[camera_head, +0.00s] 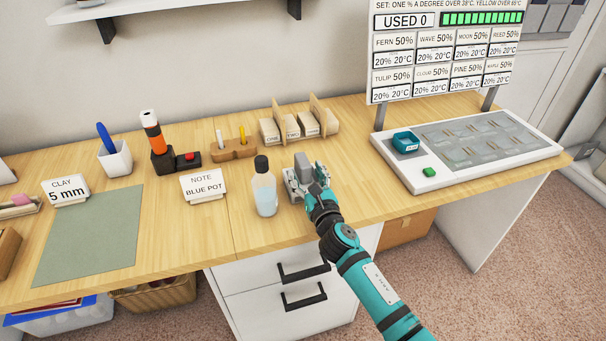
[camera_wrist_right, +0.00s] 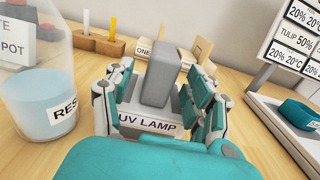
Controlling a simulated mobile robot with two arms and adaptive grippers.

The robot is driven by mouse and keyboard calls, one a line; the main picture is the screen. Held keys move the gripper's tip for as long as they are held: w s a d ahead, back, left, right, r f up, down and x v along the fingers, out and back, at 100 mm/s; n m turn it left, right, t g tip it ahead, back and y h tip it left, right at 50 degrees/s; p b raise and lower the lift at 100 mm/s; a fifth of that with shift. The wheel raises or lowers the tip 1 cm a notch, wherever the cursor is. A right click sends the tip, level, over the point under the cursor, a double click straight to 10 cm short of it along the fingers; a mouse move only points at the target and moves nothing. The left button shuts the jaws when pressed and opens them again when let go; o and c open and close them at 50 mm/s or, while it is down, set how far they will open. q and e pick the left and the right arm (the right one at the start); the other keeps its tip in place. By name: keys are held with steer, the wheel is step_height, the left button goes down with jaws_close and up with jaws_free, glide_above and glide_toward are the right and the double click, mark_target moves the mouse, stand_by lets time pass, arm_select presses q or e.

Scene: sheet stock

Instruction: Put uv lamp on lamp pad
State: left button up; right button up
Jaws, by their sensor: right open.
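The UV lamp shows in the right wrist view as an upright grey block (camera_wrist_right: 158,82). It stands on a pale base (camera_wrist_right: 150,124) whose front reads "UV LAMP". I cannot tell whether this base is the lamp pad or part of the lamp. My right gripper (camera_head: 307,180) is open, with one finger on each side of the grey block; its fingers also show in the right wrist view (camera_wrist_right: 157,92). I cannot tell whether they touch it. In the head view the gripper hides much of the lamp. My left gripper is not in view.
A bottle of blue liquid (camera_head: 265,192) stands close left of the right gripper. Wooden card holders (camera_head: 300,127) stand behind. A white panel with a teal tray (camera_head: 405,142) is at right. A green mat (camera_head: 92,235) lies at left.

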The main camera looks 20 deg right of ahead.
steer(key=w, duration=0.3)
steer(key=shift+w+a, duration=0.1)
steer(key=shift+w, duration=0.05)
steer(key=shift+c, duration=0.4)
jaws_close()
